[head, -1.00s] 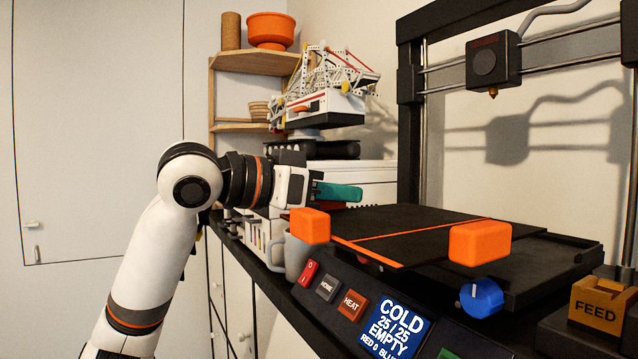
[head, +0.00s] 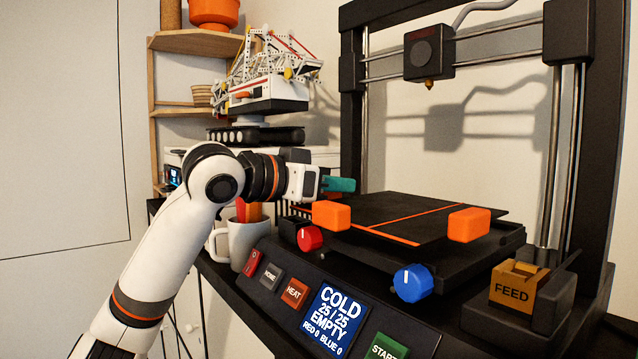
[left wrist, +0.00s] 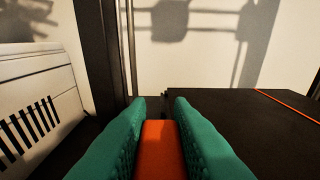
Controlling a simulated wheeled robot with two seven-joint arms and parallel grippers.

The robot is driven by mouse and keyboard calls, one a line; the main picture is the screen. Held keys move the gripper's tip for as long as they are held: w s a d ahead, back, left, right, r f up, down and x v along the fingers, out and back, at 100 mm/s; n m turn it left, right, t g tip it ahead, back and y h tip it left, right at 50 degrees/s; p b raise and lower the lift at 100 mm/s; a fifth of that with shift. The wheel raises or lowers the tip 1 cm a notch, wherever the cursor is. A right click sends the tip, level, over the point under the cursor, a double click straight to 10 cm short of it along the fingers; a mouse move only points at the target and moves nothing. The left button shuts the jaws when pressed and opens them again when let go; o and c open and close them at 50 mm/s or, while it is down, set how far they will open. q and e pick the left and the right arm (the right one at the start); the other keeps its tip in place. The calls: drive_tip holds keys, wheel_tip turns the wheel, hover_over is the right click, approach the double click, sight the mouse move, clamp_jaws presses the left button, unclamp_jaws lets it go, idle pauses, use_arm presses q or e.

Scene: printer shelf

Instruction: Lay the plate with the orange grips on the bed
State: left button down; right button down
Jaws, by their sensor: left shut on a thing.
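The dark plate (head: 400,207) has an orange line and two orange grips, one at the left (head: 331,214) and one at the right (head: 468,225). My left gripper (head: 338,185) is shut on the left grip. The left wrist view shows this orange grip (left wrist: 160,150) between its teal fingers, with the plate (left wrist: 225,125) to the right. The plate is over the black printer bed (head: 500,246), roughly flat. Its underside is hidden, so I cannot tell whether it touches the bed. The right grip is free. My right gripper is not in view.
Red (head: 310,238) and blue (head: 412,282) knobs stand in front of the bed. The control panel (head: 335,318) reads COLD and EMPTY. A grey mug (head: 246,243) stands left of it. The print head (head: 429,57) hangs above. A model crane (head: 268,95) stands behind.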

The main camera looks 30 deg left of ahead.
use_arm(q)
drive_tip(key=x, duration=0.4)
drive_tip(key=shift+f, duration=0.2)
drive_tip(key=shift+w+d+f, duration=0.1)
drive_tip(key=shift+w+f, duration=0.15)
drive_tip(key=shift+f+b, duration=0.35)
drive_tip(key=shift+f, duration=0.05)
drive_tip(key=shift+s, duration=0.1)
drive_tip(key=shift+p, duration=0.35)
drive_tip(key=shift+f, duration=0.35)
idle(0.7)
drive_tip(key=c, duration=1.2)
unclamp_jaws()
